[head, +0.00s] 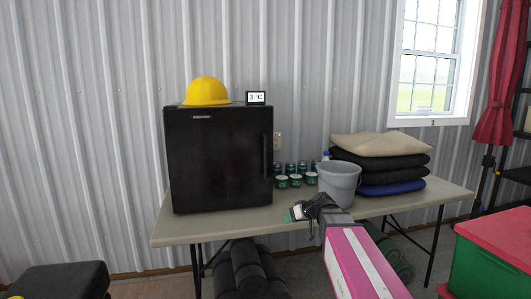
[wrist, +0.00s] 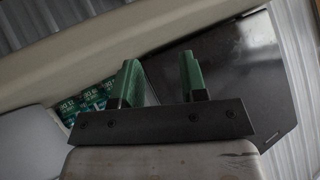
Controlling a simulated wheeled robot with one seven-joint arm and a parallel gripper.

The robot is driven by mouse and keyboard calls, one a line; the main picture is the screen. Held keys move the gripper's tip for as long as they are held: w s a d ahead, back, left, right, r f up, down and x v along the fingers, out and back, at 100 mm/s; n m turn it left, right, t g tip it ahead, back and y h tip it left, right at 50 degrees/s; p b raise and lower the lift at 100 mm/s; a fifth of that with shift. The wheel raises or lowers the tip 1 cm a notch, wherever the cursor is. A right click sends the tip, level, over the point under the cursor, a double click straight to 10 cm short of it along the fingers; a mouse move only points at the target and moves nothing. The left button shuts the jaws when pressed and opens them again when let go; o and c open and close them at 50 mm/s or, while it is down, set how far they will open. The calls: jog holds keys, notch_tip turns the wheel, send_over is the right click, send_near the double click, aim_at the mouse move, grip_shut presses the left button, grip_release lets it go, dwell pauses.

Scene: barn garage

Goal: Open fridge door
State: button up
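The black mini fridge (head: 212,165) stands on the table at the left in the head view, its door shut. Its vertical handle (head: 265,156) is on the door's right edge. My gripper (head: 290,214) is low at the table's front edge, right of the fridge and apart from it. In the wrist view my gripper (wrist: 159,78) has two green fingers spread apart with nothing between them. The fridge (wrist: 245,75) fills the right side there, beyond the fingers. I cannot make out the handle clearly in that view.
A yellow hard hat (head: 206,91) and a small display (head: 256,98) sit on the fridge. Green cans (head: 296,181) and a grey bucket (head: 339,184) stand right of it on the table (head: 200,228). Folded cushions (head: 380,160) are stacked farther right.

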jog(key=w+a+r+n+t+y, duration=0.25)
jog(key=w+r, duration=0.25)
jog(key=r, duration=0.6)
jog(key=n+t+y, duration=0.2)
jog(key=t+y, duration=0.1)
send_near(266, 150)
jog(key=shift+m, duration=0.25)
jog(key=x, duration=1)
jog(key=shift+w+a+f, duration=0.1)
jog(key=shift+w+a, duration=0.1)
jog(key=shift+w, duration=0.15)
grip_shut()
jog(key=shift+s, duration=0.1)
